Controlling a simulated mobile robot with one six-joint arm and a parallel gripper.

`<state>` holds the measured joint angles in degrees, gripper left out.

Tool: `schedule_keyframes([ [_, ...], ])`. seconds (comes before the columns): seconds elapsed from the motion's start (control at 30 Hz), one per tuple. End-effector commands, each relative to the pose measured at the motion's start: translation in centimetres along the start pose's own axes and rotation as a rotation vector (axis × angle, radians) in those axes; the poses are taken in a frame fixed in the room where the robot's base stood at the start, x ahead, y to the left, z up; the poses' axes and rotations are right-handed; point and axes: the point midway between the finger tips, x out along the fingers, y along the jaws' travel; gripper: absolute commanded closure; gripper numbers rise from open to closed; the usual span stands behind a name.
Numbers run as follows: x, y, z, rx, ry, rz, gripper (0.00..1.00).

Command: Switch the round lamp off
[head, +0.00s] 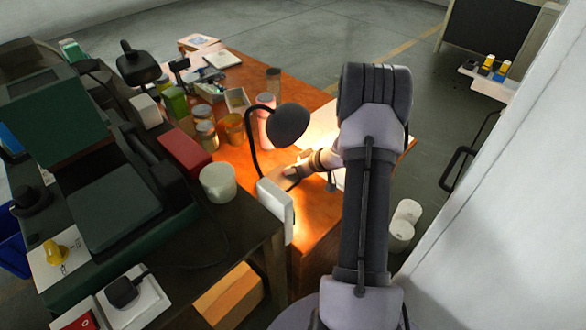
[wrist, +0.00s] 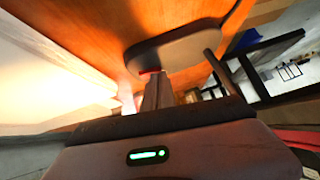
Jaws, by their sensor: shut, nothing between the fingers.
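The round lamp has a black domed head (head: 289,122) on a curved black neck, and stands on the orange-brown table. It is lit: a bright warm glow lies on the table below the head. Its dark base (head: 291,174) is partly hidden by my gripper (head: 299,170), which reaches in from the right under the head. In the wrist view the rounded grey base (wrist: 182,46) lies just beyond my gripper (wrist: 154,78). The fingers are shut and empty, with their tips at a small red spot on the base's near edge. I cannot tell whether they touch.
A white box (head: 276,207) stands in front of the lamp base. Another dark lamp head (head: 137,65) is farther back. A white wall (head: 510,200) bounds the right.

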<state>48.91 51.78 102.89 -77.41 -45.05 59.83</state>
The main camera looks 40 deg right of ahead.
Motion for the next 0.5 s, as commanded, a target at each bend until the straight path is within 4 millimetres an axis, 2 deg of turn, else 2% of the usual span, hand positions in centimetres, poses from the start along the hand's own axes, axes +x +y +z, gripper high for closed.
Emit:
schedule_keyframes([
  [0.5,0.67,-0.41,0.67,0.001,0.000,-0.001,1.00],
])
